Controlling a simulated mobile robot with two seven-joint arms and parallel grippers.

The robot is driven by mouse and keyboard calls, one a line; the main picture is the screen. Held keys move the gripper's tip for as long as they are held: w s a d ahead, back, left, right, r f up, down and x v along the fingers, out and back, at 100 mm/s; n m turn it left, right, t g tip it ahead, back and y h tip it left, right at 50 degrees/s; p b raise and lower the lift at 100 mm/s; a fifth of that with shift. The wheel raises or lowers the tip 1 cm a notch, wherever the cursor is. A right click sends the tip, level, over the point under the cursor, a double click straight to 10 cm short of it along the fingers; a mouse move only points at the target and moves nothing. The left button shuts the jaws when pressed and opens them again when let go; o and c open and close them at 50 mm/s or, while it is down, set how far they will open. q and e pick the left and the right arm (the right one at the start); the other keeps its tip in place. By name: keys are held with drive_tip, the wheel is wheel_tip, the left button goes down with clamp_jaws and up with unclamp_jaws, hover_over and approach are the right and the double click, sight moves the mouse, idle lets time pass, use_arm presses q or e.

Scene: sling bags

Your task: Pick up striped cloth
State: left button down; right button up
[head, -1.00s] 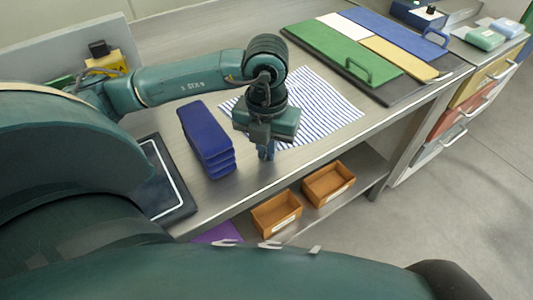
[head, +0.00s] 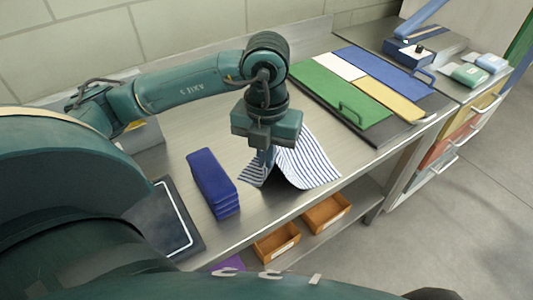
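The striped cloth (head: 307,162), white with dark blue stripes, is on the metal table in the head view. It is bunched up into a raised fold, with its lower parts still resting on the table. My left gripper (head: 266,160) points down at the raised fold, its fingers against the cloth. The fingers appear closed on the cloth, though the fingertips are partly hidden by the fold. My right gripper is not in view.
A stack of blue folded items (head: 212,182) stands left of the cloth. A board with green, white, blue and yellow panels (head: 345,92) lies to the right. Two orange bins (head: 277,243) sit on the shelf below. A dark tray (head: 165,218) is at the left front edge.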

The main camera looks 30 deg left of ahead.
use_arm(q)
wheel_tip(320, 180, up, 27)
drive_tip(key=p, duration=0.4)
idle(0.6)
